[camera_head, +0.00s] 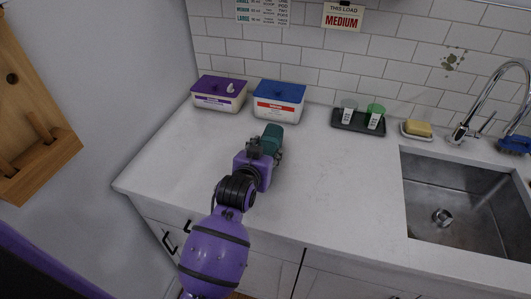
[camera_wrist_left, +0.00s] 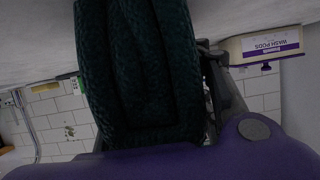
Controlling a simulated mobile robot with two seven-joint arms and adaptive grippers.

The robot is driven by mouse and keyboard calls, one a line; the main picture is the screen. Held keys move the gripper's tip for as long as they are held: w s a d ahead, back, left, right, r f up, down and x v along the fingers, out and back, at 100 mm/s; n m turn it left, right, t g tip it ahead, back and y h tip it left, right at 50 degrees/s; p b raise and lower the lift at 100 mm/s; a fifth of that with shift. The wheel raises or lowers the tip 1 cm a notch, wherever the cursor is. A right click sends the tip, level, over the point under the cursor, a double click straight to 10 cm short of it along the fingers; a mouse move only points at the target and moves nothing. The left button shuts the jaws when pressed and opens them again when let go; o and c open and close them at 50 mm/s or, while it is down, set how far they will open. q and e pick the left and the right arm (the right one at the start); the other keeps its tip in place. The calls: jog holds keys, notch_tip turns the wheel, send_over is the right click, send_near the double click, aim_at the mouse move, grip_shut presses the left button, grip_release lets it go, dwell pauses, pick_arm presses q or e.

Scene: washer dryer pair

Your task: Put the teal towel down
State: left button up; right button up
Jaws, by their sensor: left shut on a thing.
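The teal towel (camera_head: 272,137) is a folded bundle at the end of my left gripper (camera_head: 268,150), over the white counter (camera_head: 330,180). In the left wrist view the towel (camera_wrist_left: 140,70) fills the middle, dark teal with a ribbed weave. My left gripper (camera_wrist_left: 150,110) is shut on it. The counter surface is very close to the towel, but I cannot tell whether they touch. My right gripper is not in view.
A purple-lidded tub (camera_head: 219,93) and a blue-lidded tub (camera_head: 278,101) stand at the back wall. A dark tray (camera_head: 350,123) with two small cups, a yellow soap (camera_head: 417,128) and a steel sink (camera_head: 465,205) are to the right. Counter between towel and sink is clear.

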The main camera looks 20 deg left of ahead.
pick_arm(q)
jog(key=o, duration=1)
jog(key=shift+f, duration=0.25)
jog(key=shift+c, duration=0.2)
jog(key=o, duration=0.4)
jog(key=shift+o, duration=0.2)
jog(key=shift+r, duration=0.1)
